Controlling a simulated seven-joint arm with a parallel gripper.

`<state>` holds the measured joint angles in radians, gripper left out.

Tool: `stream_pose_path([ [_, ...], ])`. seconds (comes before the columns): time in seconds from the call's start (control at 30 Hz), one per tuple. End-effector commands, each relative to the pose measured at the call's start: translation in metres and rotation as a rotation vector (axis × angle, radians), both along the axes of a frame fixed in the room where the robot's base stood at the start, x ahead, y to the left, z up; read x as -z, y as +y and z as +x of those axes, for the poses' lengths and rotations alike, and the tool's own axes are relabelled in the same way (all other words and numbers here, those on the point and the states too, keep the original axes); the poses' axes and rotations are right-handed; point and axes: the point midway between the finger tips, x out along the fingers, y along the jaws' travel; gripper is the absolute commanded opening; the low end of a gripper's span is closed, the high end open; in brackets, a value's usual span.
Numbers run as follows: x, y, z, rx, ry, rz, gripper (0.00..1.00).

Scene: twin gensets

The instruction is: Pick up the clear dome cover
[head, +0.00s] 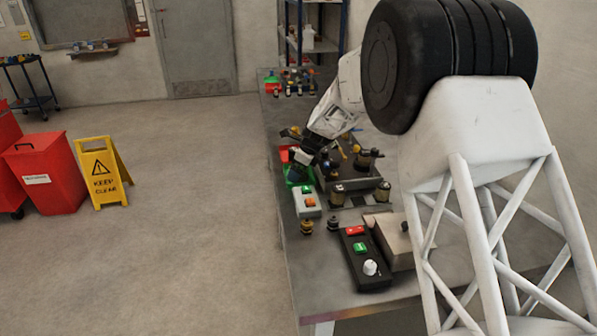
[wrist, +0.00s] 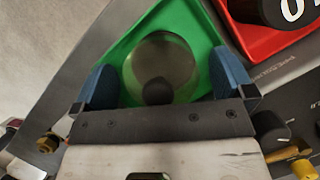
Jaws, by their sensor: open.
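The clear dome cover (wrist: 163,62) shows in the wrist view as a round, see-through shape with a dark round knob (wrist: 157,91) at its near side. It is in or over a green tray (wrist: 196,25). My gripper (wrist: 162,80) is open, with one blue finger on the left and one on the right of the dome. Small gaps seem to show beside the dome; I cannot tell whether either finger touches it. In the head view the green tray (head: 297,177) is partly hidden under my gripper, and I cannot make out the dome there.
A red tray (wrist: 257,40) holding a dark round thing adjoins the green one. A grey box with green and orange buttons (head: 307,202) and a black control box (head: 362,258) stand nearer on the bench. Several dark and brass fittings (head: 338,193) crowd the right.

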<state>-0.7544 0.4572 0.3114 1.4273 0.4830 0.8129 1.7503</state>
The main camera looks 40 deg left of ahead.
Motion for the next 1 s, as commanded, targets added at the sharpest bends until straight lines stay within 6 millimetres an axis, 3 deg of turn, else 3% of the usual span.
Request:
stream_pose_path([
  [0.2, 0.0, 0.0, 0.0, 0.0, 0.0, 0.0, 0.97],
  [0.5, 0.0, 0.0, 0.0, 0.0, 0.0, 0.0, 0.51],
  [0.83, -0.003, 0.0, 0.0, 0.0, 0.0, 0.0, 0.5],
  [1.0, -0.014, 0.0, 0.0, 0.0, -0.001, 0.0, 0.5],
])
